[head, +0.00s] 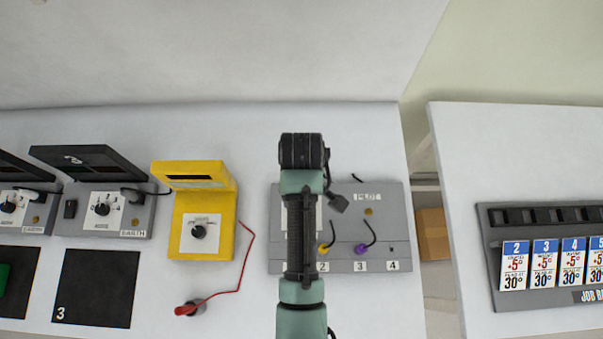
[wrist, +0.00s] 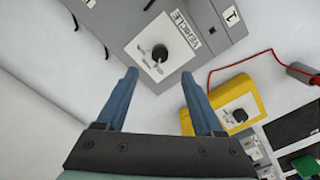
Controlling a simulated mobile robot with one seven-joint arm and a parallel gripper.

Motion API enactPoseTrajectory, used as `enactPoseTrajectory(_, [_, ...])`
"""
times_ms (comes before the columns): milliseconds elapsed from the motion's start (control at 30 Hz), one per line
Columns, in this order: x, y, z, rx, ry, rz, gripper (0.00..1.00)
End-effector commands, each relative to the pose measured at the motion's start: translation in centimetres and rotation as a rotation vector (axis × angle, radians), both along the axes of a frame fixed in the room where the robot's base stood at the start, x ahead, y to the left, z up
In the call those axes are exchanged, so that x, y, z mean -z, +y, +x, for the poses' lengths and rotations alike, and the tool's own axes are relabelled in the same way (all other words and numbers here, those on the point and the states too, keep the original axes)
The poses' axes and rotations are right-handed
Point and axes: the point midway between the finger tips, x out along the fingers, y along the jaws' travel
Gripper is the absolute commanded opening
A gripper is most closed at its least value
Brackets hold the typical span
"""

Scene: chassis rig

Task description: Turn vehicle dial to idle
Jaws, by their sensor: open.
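The vehicle dial (wrist: 160,53) is a black knob on a white plate (wrist: 144,64) marked VEHICLE, set in a grey panel (wrist: 120,14). The small position marks around the knob are too blurred to read. My gripper (wrist: 158,74) is open and empty in the wrist view, its two blue fingers apart and their tips just short of the dial plate in the picture. The dial lies between the finger lines, apart from them. In the head view my arm hides the dial, with the grey panel (head: 277,252) showing around it; my fingertips cannot be made out there.
The panel carries a PILOT label (head: 367,197), a yellow plug (head: 323,249) and a purple plug (head: 361,249) on black leads. A yellow tester (head: 222,240) with its own dial and a red lead (head: 246,265) stands left. A card rack (head: 500,300) is on the right table.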

Motion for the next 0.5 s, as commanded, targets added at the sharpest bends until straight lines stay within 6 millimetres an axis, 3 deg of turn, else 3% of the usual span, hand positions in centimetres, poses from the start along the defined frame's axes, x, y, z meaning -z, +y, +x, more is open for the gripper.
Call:
enactPoseTrajectory(200, [-2.9, 0.0, 0.1, 0.0, -0.003, 0.0, 0.69])
enactPoseTrajectory(500, [-3.7, 0.0, 0.0, 0.0, 0.0, 0.0, 0.69])
